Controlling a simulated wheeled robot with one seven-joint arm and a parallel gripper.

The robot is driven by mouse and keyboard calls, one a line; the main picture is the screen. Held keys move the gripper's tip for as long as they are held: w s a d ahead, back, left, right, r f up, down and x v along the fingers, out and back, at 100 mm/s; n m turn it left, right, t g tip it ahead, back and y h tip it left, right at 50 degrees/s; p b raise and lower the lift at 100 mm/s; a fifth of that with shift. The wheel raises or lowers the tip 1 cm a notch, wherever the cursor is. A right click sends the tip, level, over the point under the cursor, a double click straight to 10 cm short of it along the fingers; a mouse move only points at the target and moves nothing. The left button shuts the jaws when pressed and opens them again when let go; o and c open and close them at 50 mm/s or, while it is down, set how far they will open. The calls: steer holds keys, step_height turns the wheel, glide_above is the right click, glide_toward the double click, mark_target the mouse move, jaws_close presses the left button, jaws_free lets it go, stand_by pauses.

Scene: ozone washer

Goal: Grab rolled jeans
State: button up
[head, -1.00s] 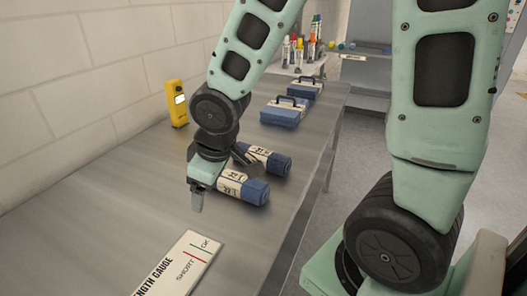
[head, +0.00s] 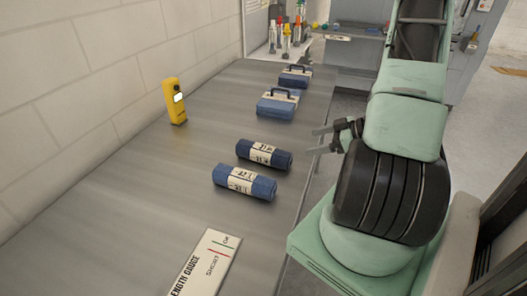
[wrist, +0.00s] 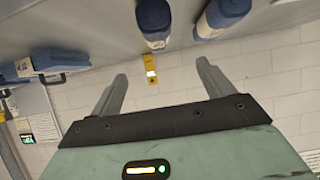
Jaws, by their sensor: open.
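Two rolled jeans lie side by side on the metal table. The farther dark blue roll (head: 264,154) and the nearer, slightly lighter blue roll (head: 244,182) each wear a pale printed band. My gripper (head: 315,141) is open and empty at the table's right edge, to the right of the farther roll and apart from both. In the wrist view, my gripper's (wrist: 162,70) two fingers are spread with nothing between them. The farther roll (wrist: 154,20) and nearer roll (wrist: 222,15) show end-on at the top of that view, beyond the fingertips.
A yellow device (head: 175,101) stands by the wall. Two blue bundles with handles, one nearer (head: 277,104) and one farther (head: 295,76), sit behind the rolls. A length gauge board (head: 204,263) lies in front. Several coloured bottles (head: 287,38) stand at the back. The table's left side is clear.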

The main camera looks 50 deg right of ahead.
steer(key=p, duration=0.3)
glide_toward(271, 149)
steer(key=x, duration=0.5)
steer(key=shift+s+a+f, duration=0.1)
steer(key=shift+a+f, duration=0.1)
steer(key=shift+a, duration=0.2)
steer(key=p+x, duration=0.1)
steer(key=x, duration=0.1)
steer(key=p+x, duration=0.1)
steer(key=x, duration=0.1)
steer(key=shift+w+d+r, duration=0.2)
steer(key=shift+w+a+f, duration=0.1)
steer(key=shift+w+f, duration=0.3)
steer(key=shift+w, duration=0.05)
steer(key=c, duration=1.3)
